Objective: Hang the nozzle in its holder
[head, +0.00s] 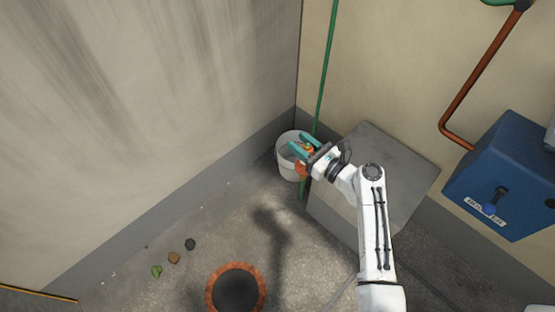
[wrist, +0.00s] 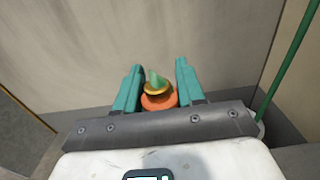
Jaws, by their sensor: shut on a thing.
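My gripper (head: 300,147) has teal fingers and is at the rim of a white bucket in the head view. It is shut on an orange nozzle (head: 309,148). In the wrist view my gripper (wrist: 158,75) has the nozzle (wrist: 158,101) between its fingers, with an orange body, a yellow ring and a green tip pointing away from me. Part of the nozzle is hidden by the fingers and palm. I cannot make out a holder for certain in either view.
The white bucket (head: 288,167) stands in the corner. A green hose (head: 325,72) runs down the wall beside it. A grey box (head: 398,150) is under my arm. A blue box (head: 508,168) is on the right wall. A terracotta pot (head: 212,291) and several stones lie front left.

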